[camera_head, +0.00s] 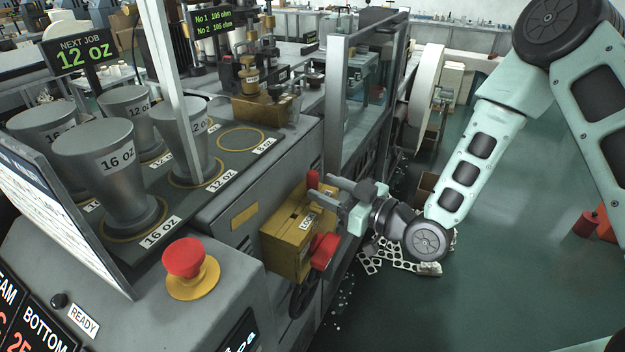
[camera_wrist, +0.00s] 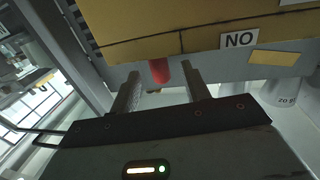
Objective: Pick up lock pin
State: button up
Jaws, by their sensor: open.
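A short red pin (camera_head: 313,180), which looks like the lock pin, stands upright at the top of the yellow box (camera_head: 280,240) on the machine's front. The red pin also shows in the wrist view (camera_wrist: 160,70), between the two fingertips and a little beyond them. My gripper (camera_head: 333,192) is open and level, just right of the pin, with its fingers pointing at it. In the wrist view my gripper (camera_wrist: 161,80) has nothing between its fingers. The pin's lower end is hard to make out.
A red knob (camera_head: 325,250) sticks out of the yellow box, below my gripper. A glass guard with a grey frame (camera_head: 336,100) stands close behind. Grey cup moulds (camera_head: 105,170) stand on the machine top, with a red stop button (camera_head: 184,258) in front.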

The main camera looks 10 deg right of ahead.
aim_at(313, 181)
jog(key=p+x, duration=0.2)
jog(key=x, duration=0.2)
jog(key=shift+w, duration=0.15)
grip_shut()
jog(key=shift+r, duration=0.1)
